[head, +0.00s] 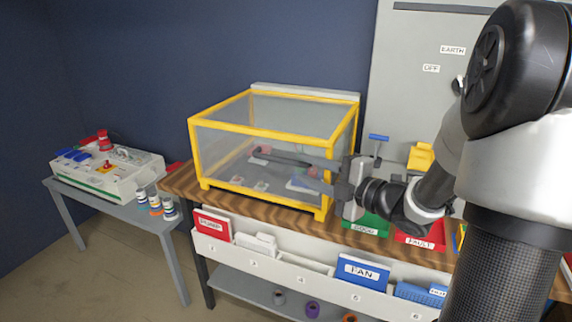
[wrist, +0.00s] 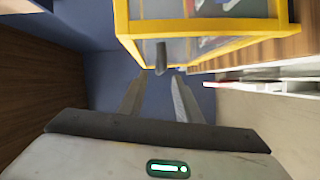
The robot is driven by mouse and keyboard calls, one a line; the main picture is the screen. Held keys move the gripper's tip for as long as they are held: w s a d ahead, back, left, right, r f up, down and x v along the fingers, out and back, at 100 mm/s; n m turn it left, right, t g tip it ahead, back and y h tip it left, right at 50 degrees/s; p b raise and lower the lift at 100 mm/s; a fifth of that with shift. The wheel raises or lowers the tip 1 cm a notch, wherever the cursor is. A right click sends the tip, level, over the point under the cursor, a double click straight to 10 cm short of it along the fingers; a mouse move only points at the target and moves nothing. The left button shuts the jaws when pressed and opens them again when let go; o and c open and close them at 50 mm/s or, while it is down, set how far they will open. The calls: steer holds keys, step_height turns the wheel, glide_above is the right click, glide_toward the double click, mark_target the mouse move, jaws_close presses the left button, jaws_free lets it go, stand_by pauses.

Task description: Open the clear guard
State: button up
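The clear guard (head: 258,128) is a see-through box with a yellow frame on the wooden bench. Its top and sides look closed. In the wrist view its yellow frame (wrist: 205,27) fills the top, and a short dark grey piece (wrist: 161,56), perhaps its handle, sticks out below the front edge. My gripper (head: 272,167) is in front of the guard's front face, fingers pointing left. In the wrist view my gripper (wrist: 158,77) has its fingers apart, with the dark piece beyond the tips, between them in the picture. I cannot tell whether anything touches.
The bench top (head: 180,182) carries green and red trays (head: 420,236) at the right. Labelled bins (head: 300,268) line its front. A grey panel (head: 415,100) stands behind. A side table at left holds a white device (head: 108,172) and small bottles (head: 160,205).

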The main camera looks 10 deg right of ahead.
mark_target(292, 163)
steer(key=x, duration=0.7)
steer(key=shift+w+a+b, duration=0.2)
steer(key=shift+w+b, duration=0.15)
steer(key=shift+b, duration=0.05)
jaws_close()
